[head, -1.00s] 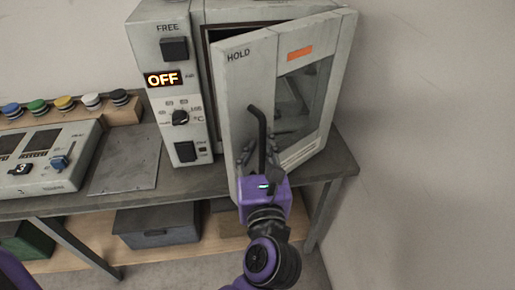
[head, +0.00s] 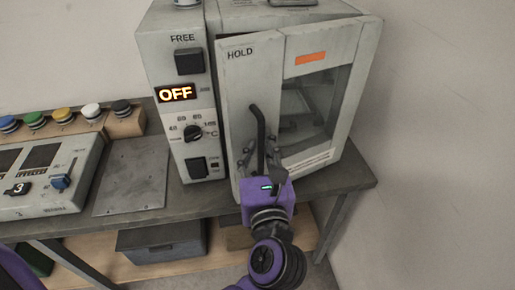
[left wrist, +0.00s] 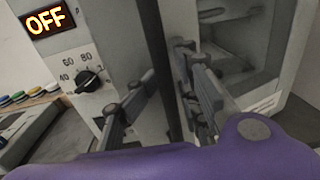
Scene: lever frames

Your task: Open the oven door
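The oven (head: 178,118) stands on the bench with its pale door (head: 240,88) slightly ajar. A narrow dark gap shows at the door's left edge, beside the control panel. The bent black handle (head: 258,122) runs down the door's left side. My left gripper (head: 258,158) is at the handle's lower part, with its fingers apart on either side of it. In the left wrist view my left gripper (left wrist: 168,62) has one finger before the panel and the other by the door (left wrist: 210,55). Contact with the handle cannot be told. My right gripper is out of view.
The oven's panel display (head: 176,93) reads OFF. A grey plate (head: 130,175) and a control box (head: 45,175) lie on the bench (head: 200,203) to the left, with several coloured buttons behind. A wall (head: 440,150) is close on the right.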

